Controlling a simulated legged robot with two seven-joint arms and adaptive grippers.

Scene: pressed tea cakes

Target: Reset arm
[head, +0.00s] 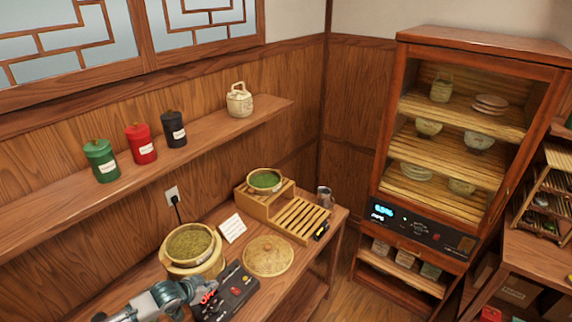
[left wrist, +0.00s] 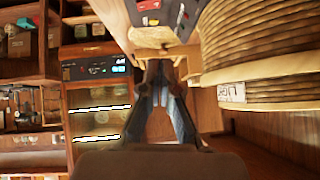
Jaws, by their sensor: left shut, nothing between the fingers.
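My left arm comes in at the bottom left of the head view. Its gripper (head: 208,299) is over the table beside the black control panel (head: 232,284), just in front of the round steamer (head: 193,264) filled with green tea leaves. In the left wrist view the fingers (left wrist: 160,72) come together at the tips with nothing between them. The woven side of a round bamboo steamer (left wrist: 255,50) fills the upper right there, close to the fingers. My right gripper is in neither view.
A woven lid (head: 268,256), a white card (head: 232,228), a slatted wooden stand (head: 297,218) with a bowl of green tea (head: 265,180), and a metal jug (head: 324,197) stand on the table. A glass-fronted cabinet (head: 398,150) is at right. A shelf (head: 215,135) holds canisters.

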